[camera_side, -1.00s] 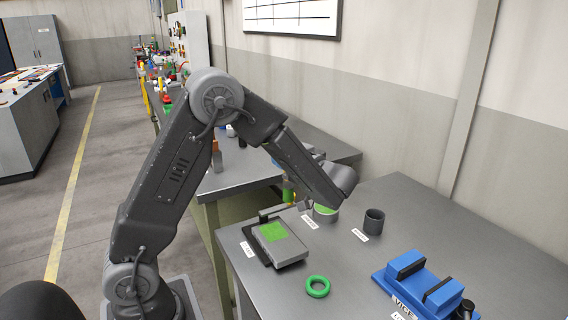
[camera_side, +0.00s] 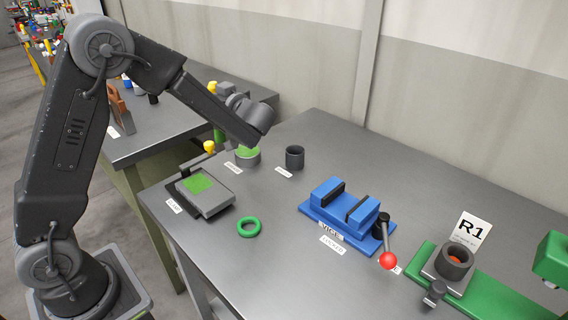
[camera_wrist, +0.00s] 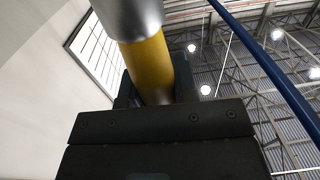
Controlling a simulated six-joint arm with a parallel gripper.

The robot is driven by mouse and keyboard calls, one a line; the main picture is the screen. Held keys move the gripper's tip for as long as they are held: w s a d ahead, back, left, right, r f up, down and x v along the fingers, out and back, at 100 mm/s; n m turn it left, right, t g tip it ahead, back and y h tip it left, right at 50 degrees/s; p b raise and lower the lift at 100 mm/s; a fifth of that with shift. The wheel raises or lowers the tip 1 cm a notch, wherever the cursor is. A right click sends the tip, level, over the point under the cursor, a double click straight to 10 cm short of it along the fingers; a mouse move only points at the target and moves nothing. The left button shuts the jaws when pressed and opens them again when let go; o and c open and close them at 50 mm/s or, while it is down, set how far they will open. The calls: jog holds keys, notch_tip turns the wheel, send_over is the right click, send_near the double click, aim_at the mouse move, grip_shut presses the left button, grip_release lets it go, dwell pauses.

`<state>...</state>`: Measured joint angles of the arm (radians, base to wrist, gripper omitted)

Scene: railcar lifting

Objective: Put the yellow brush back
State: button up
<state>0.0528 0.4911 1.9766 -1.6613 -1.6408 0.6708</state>
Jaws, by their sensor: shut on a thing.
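The yellow brush shows in the wrist view as a thick yellow handle (camera_wrist: 149,62) with a silver collar above it. My gripper (camera_wrist: 155,92) is shut on this handle; its dark jaws stand on both sides. The brush tip is out of the wrist view. In the side view my gripper (camera_side: 222,91) is raised at the end of the arm, with a small yellow part at its left, apparently the brush. A dark grey cup (camera_side: 294,158) stands on the bench, right of a grey round pot with a green top (camera_side: 247,158).
A grey block with a green patch (camera_side: 205,195) lies at the bench's left, near a yellow knob (camera_side: 209,147). A green ring (camera_side: 249,228), a blue vice (camera_side: 348,216) with a red-knobbed lever, and a green R1 fixture (camera_side: 492,296) lie rightward.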

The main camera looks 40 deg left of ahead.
jog(key=w+d+f+m+t+h, duration=0.2)
jog(key=w+d+m+t+h, duration=0.45)
jog(key=w+t, duration=0.3)
jog(key=w+d+f+m+t+h, duration=0.2)
jog(key=w+d+m+t+h, duration=0.3)
jog(key=w+m+t, duration=0.4)
notch_tip(320, 180, down, 7)
jog(key=n, duration=0.1)
jog(key=shift+w+g, duration=0.3)
jog(key=shift+g, duration=0.15)
jog(key=shift+d+f+n+y, duration=0.1)
jog(key=shift+n+y, duration=0.15)
jog(key=o, duration=0.9)
jog(key=shift+o, duration=0.2)
